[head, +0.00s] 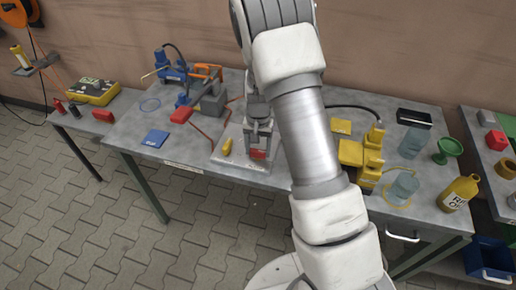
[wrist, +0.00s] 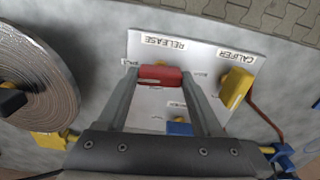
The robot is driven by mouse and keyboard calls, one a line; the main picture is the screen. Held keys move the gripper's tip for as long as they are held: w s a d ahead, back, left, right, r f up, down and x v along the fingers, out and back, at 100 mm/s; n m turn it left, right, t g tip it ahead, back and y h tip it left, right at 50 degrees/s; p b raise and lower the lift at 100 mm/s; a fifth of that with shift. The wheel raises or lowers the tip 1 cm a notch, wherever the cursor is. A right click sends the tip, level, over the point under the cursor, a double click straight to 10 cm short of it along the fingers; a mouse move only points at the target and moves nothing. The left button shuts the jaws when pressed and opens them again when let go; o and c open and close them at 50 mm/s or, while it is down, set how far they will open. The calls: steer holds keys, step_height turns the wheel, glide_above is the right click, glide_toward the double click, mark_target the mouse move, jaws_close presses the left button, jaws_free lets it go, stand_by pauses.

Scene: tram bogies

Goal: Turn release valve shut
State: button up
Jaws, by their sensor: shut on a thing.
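The release valve's red handle (wrist: 160,75) sits on a white plate (wrist: 143,45) beside the upside-down word RELEASE. My gripper (wrist: 159,82) is shut on this handle, one finger at each end of it. The handle lies across the wrist picture between the fingers. Small labels at its ends are too small to read surely. In the head view my gripper (head: 258,137) reaches down to the red handle (head: 258,154) at the plate's front part. A yellow handle (wrist: 236,88) marked CALIPER stands right of it in the wrist view, apart from my finger.
A blue part (wrist: 179,128) shows between my fingers, lower in the wrist view. On the bench (head: 130,130) are a blue pump (head: 172,68), a yellow pump (head: 365,155) and a yellow bottle (head: 459,193).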

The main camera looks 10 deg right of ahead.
mark_target(258, 151)
steer(key=shift+m, duration=0.6)
steer(key=o, duration=1.4)
steer(key=shift+c, duration=0.2)
steer(key=shift+r, duration=0.1)
step_height(258, 151, up, 17)
steer(key=p, duration=0.1)
steer(key=shift+r+p, duration=0.15)
steer(key=shift+p, duration=0.2)
